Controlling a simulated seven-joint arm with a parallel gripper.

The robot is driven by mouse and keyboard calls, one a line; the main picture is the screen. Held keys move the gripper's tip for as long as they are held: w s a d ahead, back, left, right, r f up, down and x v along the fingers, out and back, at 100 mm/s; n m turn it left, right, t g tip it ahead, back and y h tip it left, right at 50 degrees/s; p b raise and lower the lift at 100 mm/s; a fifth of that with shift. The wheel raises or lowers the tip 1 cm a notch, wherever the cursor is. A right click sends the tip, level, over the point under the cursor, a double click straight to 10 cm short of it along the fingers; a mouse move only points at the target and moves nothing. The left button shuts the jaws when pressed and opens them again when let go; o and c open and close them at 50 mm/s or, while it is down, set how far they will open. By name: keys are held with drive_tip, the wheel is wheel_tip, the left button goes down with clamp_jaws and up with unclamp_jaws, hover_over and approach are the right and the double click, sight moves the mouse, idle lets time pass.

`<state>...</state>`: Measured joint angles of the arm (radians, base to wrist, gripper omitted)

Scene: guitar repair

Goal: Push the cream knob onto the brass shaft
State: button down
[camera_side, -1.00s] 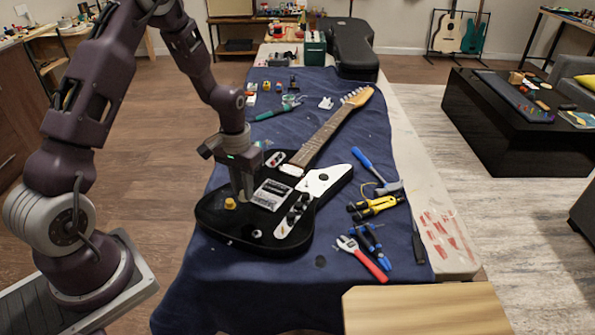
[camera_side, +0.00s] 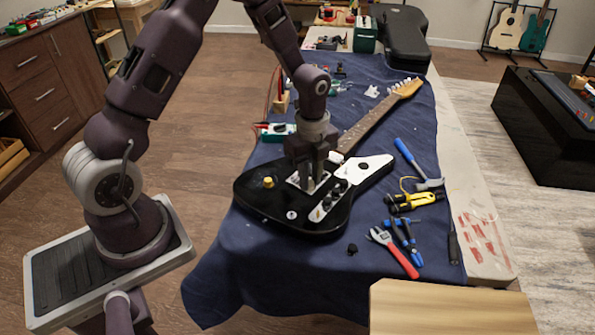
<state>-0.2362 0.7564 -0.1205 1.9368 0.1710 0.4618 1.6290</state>
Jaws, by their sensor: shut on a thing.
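The black electric guitar (camera_side: 262,208) lies face up on the blue cloth, neck pointing to the back right. My gripper (camera_side: 310,188) points down over the bridge area of the body, left of the control plate (camera_side: 322,208). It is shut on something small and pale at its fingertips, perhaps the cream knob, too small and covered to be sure. Black knobs (camera_side: 341,187) stand on the control plate. I cannot make out the brass shaft. A small yellow, knob-like piece (camera_side: 268,182) sits on the body, left of my gripper and apart from it.
Right of the guitar lie a blue-handled hammer (camera_side: 408,155), yellow-handled tool (camera_side: 413,201), blue-handled pliers (camera_side: 402,236), red-handled wrench (camera_side: 397,256) and dark screwdriver (camera_side: 453,248). A wooden board (camera_side: 450,308) is at the front right. Front cloth is mostly clear.

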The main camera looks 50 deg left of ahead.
drive_tip(key=d+m, duration=0.1)
drive_tip(key=m, duration=0.2)
drive_tip(key=d+m, duration=0.1)
drive_tip(key=m, duration=0.1)
drive_tip(key=d+m, duration=0.1)
drive_tip(key=m, duration=0.2)
drive_tip(key=shift+w+r+m, duration=0.25)
drive_tip(key=shift+r+m, duration=0.05)
drive_tip(key=shift+r, duration=0.05)
drive_tip(key=shift+f, duration=0.2)
hover_over(318, 210)
drive_tip(key=shift+f, duration=2.3)
drive_tip(key=shift+f, duration=1.3)
drive_tip(key=c, duration=0.7)
unclamp_jaws()
